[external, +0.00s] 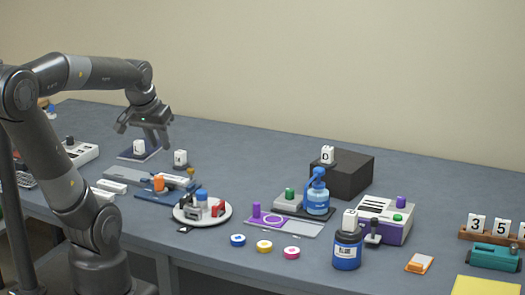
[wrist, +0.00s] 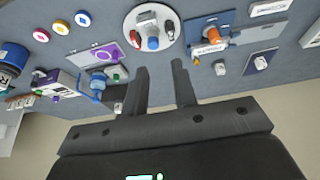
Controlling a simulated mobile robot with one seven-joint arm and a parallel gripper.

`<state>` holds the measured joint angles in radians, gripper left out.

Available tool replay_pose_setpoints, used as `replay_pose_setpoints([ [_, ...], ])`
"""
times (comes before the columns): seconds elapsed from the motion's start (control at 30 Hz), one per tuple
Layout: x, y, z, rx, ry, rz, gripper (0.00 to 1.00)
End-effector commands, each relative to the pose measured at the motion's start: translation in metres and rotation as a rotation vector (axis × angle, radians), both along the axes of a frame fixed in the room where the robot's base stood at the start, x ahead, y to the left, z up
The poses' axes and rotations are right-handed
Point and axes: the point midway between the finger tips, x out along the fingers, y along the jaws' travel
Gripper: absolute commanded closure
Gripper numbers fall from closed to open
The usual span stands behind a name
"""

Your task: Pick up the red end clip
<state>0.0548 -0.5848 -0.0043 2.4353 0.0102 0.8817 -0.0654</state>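A small red piece (external: 218,209), which looks like the red end clip, stands on a white round plate (external: 184,216) beside grey parts and a blue-topped piece (external: 201,194). In the wrist view the same plate (wrist: 139,12) is at the top centre, with a small red piece (wrist: 135,38) at its left; its details are too small to tell. My gripper (external: 150,140) is in the air above the table's back left, well away from the plate. In the wrist view its two fingers (wrist: 160,68) are apart with nothing between them.
Left of the plate are a blue fixture with an orange knob (external: 158,183) and small white blocks. Right of it are a purple-marked tray (external: 267,220), a blue pump bottle (external: 317,196) and a black box (external: 346,175). Several coloured discs (external: 264,246) lie in front.

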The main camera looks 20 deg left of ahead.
Motion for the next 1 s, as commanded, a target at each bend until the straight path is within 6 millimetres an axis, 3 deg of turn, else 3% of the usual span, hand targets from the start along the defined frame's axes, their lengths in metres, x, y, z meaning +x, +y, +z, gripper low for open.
replay_pose_setpoints([
  [0.2,0.047,-0.026,-0.025,-0.005,0.109,-0.005,0.75],
  [0.5,0.099,-0.068,-0.075,0.005,0.237,-0.006,0.75],
  [0.73,0.117,-0.087,-0.099,0.013,0.284,-0.002,0.75],
  [1.0,0.122,-0.089,-0.132,0.015,0.293,-0.001,0.75],
])
